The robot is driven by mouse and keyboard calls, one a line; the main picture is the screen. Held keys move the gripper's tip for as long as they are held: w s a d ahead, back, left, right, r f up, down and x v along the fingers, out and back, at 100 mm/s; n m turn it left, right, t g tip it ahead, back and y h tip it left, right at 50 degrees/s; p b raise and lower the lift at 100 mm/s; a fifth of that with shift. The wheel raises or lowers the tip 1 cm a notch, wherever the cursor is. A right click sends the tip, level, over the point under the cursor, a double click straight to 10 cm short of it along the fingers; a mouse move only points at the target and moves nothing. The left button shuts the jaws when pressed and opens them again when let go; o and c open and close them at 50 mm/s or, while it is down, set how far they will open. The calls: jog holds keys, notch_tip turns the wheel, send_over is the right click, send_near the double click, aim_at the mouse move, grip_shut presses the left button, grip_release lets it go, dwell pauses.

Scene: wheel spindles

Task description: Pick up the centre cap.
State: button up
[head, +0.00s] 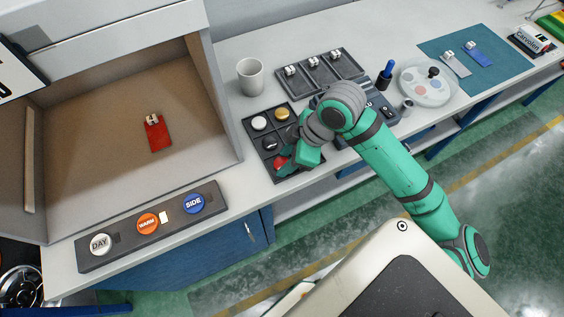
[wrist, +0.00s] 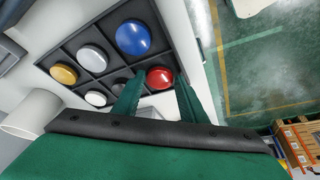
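Several round caps lie in a dark compartment tray (head: 300,178); the frames do not single out one as the centre cap. A red cap (wrist: 160,77) sits in an end compartment and also shows in the head view (head: 280,161). A dark cap (head: 270,144) and a white cap (head: 259,123) share its row. The other row holds a gold cap (head: 281,114), a pale cap (wrist: 91,58) and a blue cap (wrist: 133,37). My gripper (wrist: 159,82) is open, its fingers on either side of the red cap with gaps showing. In the head view it partly hides the tray.
A white mug (head: 250,77) stands behind the tray, near a dark tray with metal parts (head: 334,63). An open cabinet (head: 90,120) with a red plate (head: 157,134) is at left. A button panel (head: 125,243) lies in front of it.

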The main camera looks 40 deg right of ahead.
jog(key=shift+f, duration=0.1)
jog(key=c, duration=0.7)
